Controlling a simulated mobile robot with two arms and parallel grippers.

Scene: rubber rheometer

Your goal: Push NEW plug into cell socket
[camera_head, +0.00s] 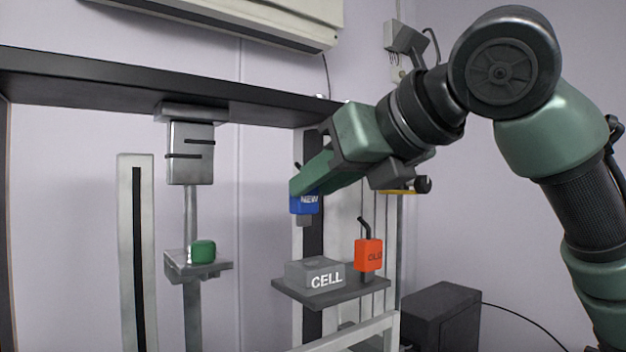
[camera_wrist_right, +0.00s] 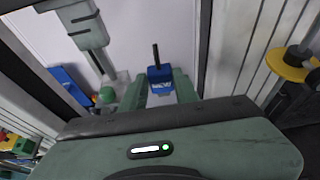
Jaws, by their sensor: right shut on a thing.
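The blue plug marked NEW (camera_head: 304,204) is held in my right gripper (camera_head: 298,188), which is shut on it. The plug also shows between the fingers in the right wrist view (camera_wrist_right: 160,78), with a dark cable stub standing up from it. The grey block marked CELL (camera_head: 315,274) sits on a dark shelf (camera_head: 335,294) below the plug, with a clear gap between them. Its socket opening cannot be made out. An orange plug marked OLD (camera_head: 368,255) stands on the same shelf, to the right of the CELL block. My left gripper does not show.
A small green block (camera_head: 202,251) rests on a grey bracket (camera_head: 185,268) at the left. A dark beam (camera_head: 80,82) crosses above, and a pale upright post (camera_head: 135,250) stands at the left. A black box (camera_head: 440,312) stands at the lower right.

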